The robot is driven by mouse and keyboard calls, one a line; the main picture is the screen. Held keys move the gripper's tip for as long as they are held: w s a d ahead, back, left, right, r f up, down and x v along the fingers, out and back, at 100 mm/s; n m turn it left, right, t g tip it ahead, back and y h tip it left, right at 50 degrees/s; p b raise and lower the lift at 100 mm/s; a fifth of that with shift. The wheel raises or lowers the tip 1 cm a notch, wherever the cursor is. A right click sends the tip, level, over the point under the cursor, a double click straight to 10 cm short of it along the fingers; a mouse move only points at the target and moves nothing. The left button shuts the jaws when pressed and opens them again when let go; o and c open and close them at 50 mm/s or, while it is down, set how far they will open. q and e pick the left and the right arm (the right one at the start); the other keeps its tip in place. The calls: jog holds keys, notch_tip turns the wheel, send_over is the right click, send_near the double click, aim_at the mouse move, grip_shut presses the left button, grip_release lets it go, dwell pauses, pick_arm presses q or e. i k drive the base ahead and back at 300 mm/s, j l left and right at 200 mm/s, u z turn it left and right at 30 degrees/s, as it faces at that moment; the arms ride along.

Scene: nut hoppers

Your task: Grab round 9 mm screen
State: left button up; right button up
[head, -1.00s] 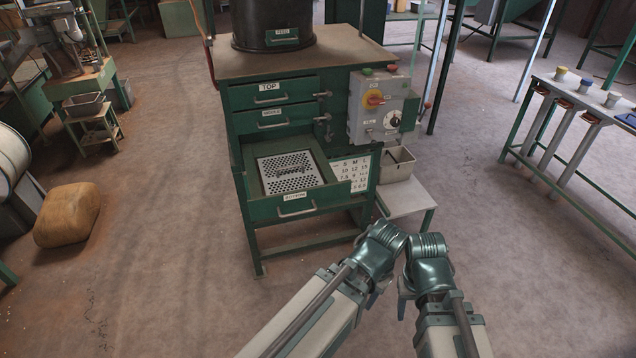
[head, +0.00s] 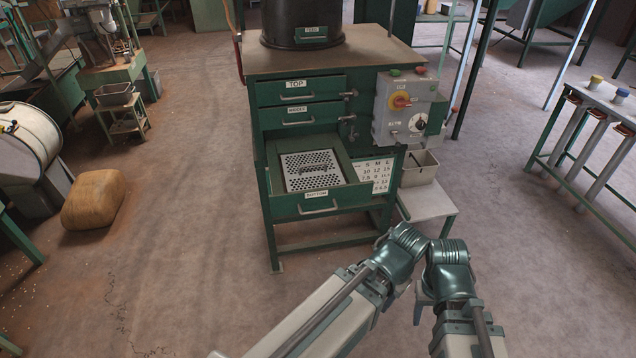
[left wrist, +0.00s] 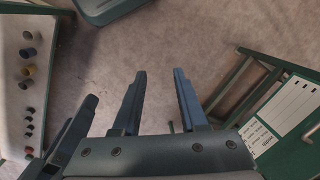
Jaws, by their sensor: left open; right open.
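A perforated metal screen (head: 312,171) with a dark handle lies in the pulled-out bottom drawer (head: 320,203) of the green cabinet. Its holes look round; their size cannot be read. Several colour-topped items, such as a yellow one (head: 596,81) and a blue one (head: 621,95), stand on the rack at the right; whether they are screen handles I cannot tell. My right gripper (head: 424,305) is open and empty below the cabinet, in front of the drawer. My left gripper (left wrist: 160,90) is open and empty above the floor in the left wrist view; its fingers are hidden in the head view.
A tan sack (head: 92,199) lies left. Floor is clear between cabinet and rack (head: 570,170).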

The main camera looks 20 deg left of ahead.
aim_at(313, 169)
jog(key=k+j+z, duration=0.1)
jog(key=j, duration=0.35)
jog(key=k+j, duration=0.1)
jog(key=j, duration=0.3)
jog(key=k+j+z, duration=0.15)
jog(key=j, duration=0.3)
jog(key=j+z, duration=0.1)
jog(key=j, duration=0.35)
jog(key=k+j, duration=0.2)
jog(key=j, duration=0.2)
jog(key=k+j+z, duration=0.15)
jog(key=j, duration=0.25)
